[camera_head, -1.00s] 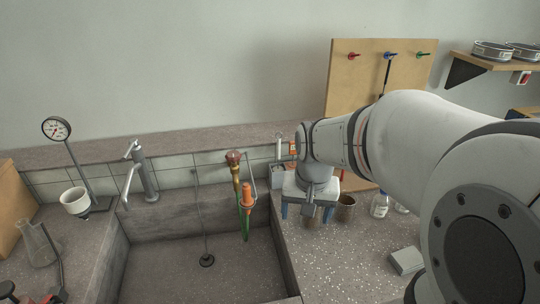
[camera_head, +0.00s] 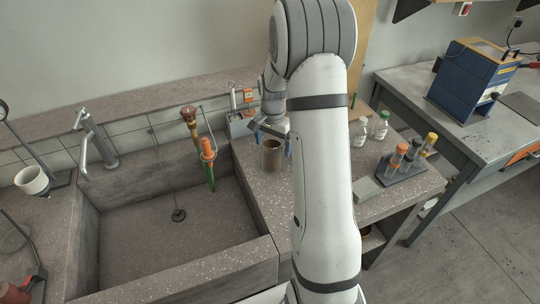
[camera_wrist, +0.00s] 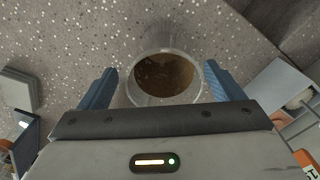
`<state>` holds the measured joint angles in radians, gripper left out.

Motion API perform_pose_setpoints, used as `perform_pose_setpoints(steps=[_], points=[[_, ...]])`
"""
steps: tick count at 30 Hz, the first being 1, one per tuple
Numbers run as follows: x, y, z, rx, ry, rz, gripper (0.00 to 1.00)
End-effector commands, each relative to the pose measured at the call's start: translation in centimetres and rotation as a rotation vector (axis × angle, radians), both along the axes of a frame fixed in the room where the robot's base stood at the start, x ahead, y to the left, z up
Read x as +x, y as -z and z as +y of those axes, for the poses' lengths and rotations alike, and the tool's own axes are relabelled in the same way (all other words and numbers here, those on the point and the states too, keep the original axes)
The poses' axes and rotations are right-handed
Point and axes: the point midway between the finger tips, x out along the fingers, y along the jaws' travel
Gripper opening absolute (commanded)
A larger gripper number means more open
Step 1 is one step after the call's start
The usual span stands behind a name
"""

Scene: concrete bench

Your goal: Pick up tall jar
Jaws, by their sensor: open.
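A glass jar with brown contents (camera_head: 271,155), which I take to be the tall jar, stands upright on the speckled bench top right of the sink. My gripper (camera_head: 272,135) is at this jar, with its blue fingers pointing toward it. In the wrist view, my gripper (camera_wrist: 160,70) is open, and the round mouth of the jar (camera_wrist: 166,76) shows between the two blue fingers, with a gap on each side. The jar's lower part is largely hidden in the wrist view. How far the fingers reach down beside it is unclear.
A sink (camera_head: 150,240) lies to the left, with orange and green tools (camera_head: 208,158) at its right edge. Two small bottles (camera_head: 379,126), a grey block (camera_head: 366,189) and a rack of capped tubes (camera_head: 402,170) stand to the right. A grey box (camera_head: 239,124) is behind the gripper.

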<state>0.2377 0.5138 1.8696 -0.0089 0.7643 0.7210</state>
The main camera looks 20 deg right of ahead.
Motion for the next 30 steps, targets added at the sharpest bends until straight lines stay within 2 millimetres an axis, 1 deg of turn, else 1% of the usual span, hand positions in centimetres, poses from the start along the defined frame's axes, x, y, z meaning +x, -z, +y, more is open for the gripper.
perform_pose_setpoints(steps=[6,9,12,17,20,30], points=[[0.2,3.2,0.3,0.000,-0.001,0.003,0.87],[0.2,4.2,0.3,0.000,-0.002,0.001,0.87],[0.2,4.5,0.3,0.000,-0.002,-0.001,0.87],[0.2,4.5,0.3,0.000,-0.003,-0.001,0.87],[0.2,4.5,0.4,0.000,-0.003,-0.001,0.81],[0.2,4.5,0.4,0.000,-0.004,-0.001,0.53]])
